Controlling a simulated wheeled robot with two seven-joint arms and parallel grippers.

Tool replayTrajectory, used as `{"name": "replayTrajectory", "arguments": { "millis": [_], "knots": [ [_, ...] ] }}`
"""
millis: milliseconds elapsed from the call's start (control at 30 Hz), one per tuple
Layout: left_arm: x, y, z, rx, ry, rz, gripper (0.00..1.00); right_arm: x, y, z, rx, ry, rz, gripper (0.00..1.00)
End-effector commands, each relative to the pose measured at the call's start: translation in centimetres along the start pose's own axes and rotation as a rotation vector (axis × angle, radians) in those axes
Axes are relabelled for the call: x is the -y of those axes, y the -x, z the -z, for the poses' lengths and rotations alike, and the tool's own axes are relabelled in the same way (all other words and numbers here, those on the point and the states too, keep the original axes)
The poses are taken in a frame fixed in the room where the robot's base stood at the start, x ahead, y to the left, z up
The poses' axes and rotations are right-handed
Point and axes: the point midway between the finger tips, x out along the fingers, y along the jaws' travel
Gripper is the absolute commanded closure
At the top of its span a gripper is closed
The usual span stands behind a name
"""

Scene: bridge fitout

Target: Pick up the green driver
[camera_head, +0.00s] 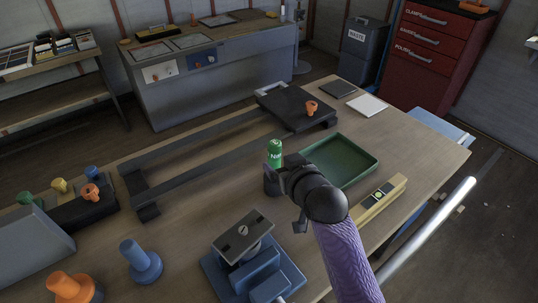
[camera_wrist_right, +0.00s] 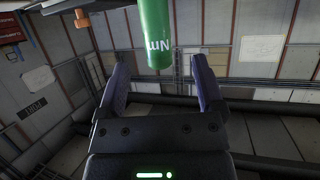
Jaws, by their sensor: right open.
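The green driver (camera_head: 275,152), a green cylinder with white lettering, stands upright in the middle of the bench in the head view. Its lower part is hidden behind my right gripper (camera_head: 278,181). In the right wrist view the green driver (camera_wrist_right: 157,35) reaches down from the top edge, between the lines of my two fingers. My right gripper (camera_wrist_right: 160,72) is open, with a gap on each side of the driver and no visible grip on it. My left gripper is not in view.
A green tray (camera_head: 372,158) lies just right of my gripper, with a yellow level (camera_head: 378,198) near it. A blue vise (camera_head: 250,262) stands in front. A dark rail frame (camera_head: 190,172) lies behind. Blue (camera_head: 140,262) and orange (camera_head: 72,288) knobs stand front left.

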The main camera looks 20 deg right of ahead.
Motion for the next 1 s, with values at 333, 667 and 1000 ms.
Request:
{"name": "replayTrajectory", "arguments": {
  "millis": [333, 667, 1000],
  "knots": [
    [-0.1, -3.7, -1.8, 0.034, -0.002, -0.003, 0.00, -0.3, -6.5, -1.1, 0.004, -0.001, 0.000, 0.13],
    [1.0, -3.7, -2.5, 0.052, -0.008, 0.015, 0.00, -0.4, -7.4, -0.6, 0.004, 0.000, 0.000, 0.17],
    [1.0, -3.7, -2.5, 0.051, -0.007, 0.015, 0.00, -0.3, -7.4, -0.7, 0.004, 0.000, 0.000, 0.89]
  ]
}}
